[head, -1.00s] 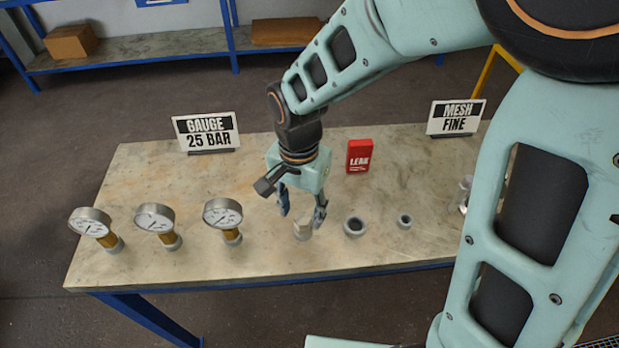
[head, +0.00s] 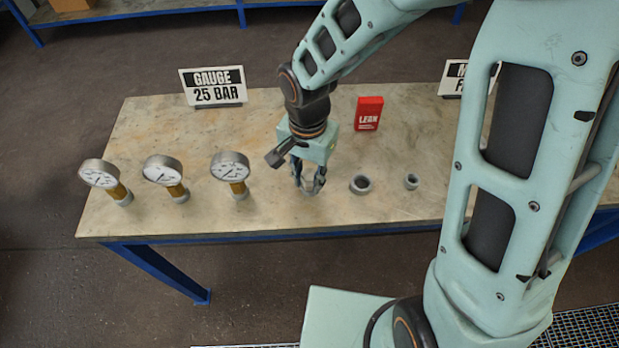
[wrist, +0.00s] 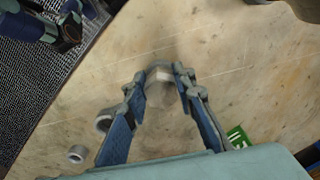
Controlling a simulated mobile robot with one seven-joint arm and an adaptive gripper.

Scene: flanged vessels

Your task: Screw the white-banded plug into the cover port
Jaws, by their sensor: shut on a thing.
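My gripper (head: 310,190) points down at the front part of the workbench, shut on a pale plug (wrist: 160,75). In the wrist view the plug sits between the two fingertips (wrist: 162,72), with a grey top and a whitish side. In the head view the fingers mostly hide it, and it appears to be at the tabletop. I cannot make out a flanged vessel or cover port in these frames.
Right of my gripper stand a larger grey ring (head: 360,185) and a smaller one (head: 411,181). Three gauges (head: 230,170) stand left. A red LEAK box (head: 369,113) and a GAUGE 25 BAR sign (head: 213,87) are behind. Bare benchtop (head: 150,120) lies back left.

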